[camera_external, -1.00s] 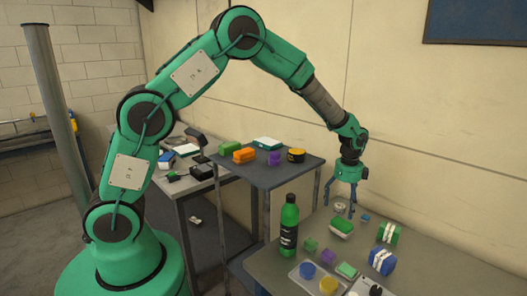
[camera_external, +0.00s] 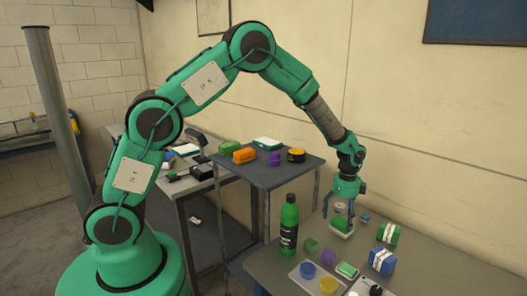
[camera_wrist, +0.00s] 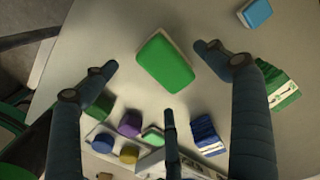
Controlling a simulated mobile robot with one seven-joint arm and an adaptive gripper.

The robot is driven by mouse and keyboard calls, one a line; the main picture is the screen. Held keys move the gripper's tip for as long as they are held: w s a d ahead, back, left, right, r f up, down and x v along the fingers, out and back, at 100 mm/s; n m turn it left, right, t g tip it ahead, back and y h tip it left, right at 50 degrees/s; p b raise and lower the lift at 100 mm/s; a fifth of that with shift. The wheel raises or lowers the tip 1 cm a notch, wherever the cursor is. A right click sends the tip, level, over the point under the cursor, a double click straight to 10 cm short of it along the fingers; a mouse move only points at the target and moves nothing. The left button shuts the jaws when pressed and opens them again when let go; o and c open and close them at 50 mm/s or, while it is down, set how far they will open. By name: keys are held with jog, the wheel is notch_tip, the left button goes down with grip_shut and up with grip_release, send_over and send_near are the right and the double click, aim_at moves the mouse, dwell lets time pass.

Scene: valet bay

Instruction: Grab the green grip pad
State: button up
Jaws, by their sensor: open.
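A green pad with a white underside (camera_external: 341,227) lies on the right-hand table, and it also shows in the wrist view (camera_wrist: 166,62). I take it for the green grip pad. My gripper (camera_external: 340,214) is open just above it, fingers pointing down. In the wrist view, my gripper's three fingers (camera_wrist: 160,78) spread around the pad with gaps to its sides. Whether the fingertips reach down to its height is hard to tell. A smaller green pad with a pale edge (camera_external: 347,270) lies nearer the front and shows in the wrist view (camera_wrist: 153,137).
Nearby on the table are a green bottle (camera_external: 289,225), a green block (camera_external: 311,244), a purple block (camera_external: 328,257), a green strapped bundle (camera_external: 388,233), a blue one (camera_external: 382,261) and a small blue piece (camera_wrist: 257,13). A tray (camera_external: 307,283) holds blue and yellow discs. A wall stands behind.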

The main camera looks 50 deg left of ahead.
aim_at(340, 223)
jog(key=shift+d+f, duration=0.1)
jog(key=shift+f, duration=2.05)
jog(key=c, duration=1.2)
